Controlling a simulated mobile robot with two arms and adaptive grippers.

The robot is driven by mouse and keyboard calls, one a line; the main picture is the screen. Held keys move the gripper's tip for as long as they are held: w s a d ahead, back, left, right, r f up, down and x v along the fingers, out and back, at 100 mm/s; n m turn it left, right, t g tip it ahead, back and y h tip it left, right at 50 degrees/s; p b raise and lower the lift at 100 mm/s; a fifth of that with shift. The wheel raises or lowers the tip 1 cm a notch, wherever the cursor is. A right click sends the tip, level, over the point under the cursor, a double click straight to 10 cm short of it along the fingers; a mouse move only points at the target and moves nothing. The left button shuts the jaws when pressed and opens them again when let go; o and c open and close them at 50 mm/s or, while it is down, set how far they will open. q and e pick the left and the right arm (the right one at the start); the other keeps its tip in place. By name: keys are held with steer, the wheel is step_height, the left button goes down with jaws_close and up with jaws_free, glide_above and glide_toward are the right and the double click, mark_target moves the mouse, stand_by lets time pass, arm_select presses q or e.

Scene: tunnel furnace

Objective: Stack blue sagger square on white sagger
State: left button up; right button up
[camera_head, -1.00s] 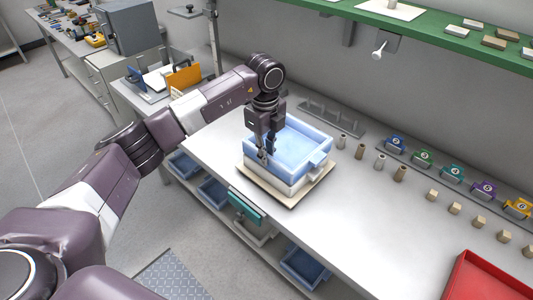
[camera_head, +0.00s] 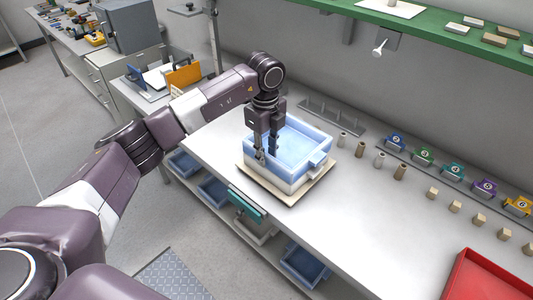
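The blue sagger (camera_head: 318,146), an open square tray with side lugs, sits on the white sagger (camera_head: 289,187). Their sides look roughly in line; the white one shows only as a pale band under the blue one. Both are on a cream board (camera_head: 318,186) on the bench. My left gripper (camera_head: 266,155) points down at the blue sagger's left wall, one finger on the outer side and one on the inner side. Its fingers stand apart and look open; contact with the wall is hard to tell. My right gripper is not in view.
A grey rack (camera_head: 332,113) stands behind the saggers. Several small cylinders (camera_head: 380,160), numbered coloured blocks (camera_head: 423,155) and wooden cubes (camera_head: 455,207) lie to the right. A red tray (camera_head: 485,280) is at the front right. The bench (camera_head: 350,225) between is clear.

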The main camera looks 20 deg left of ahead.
arm_select(q)
steer(key=shift+o, duration=0.3)
steer(key=shift+s+f, duration=0.1)
steer(key=shift+f, duration=0.15)
step_height(320, 180, up, 12)
steer(key=shift+r, duration=0.15)
steer(key=shift+s+a, duration=0.1)
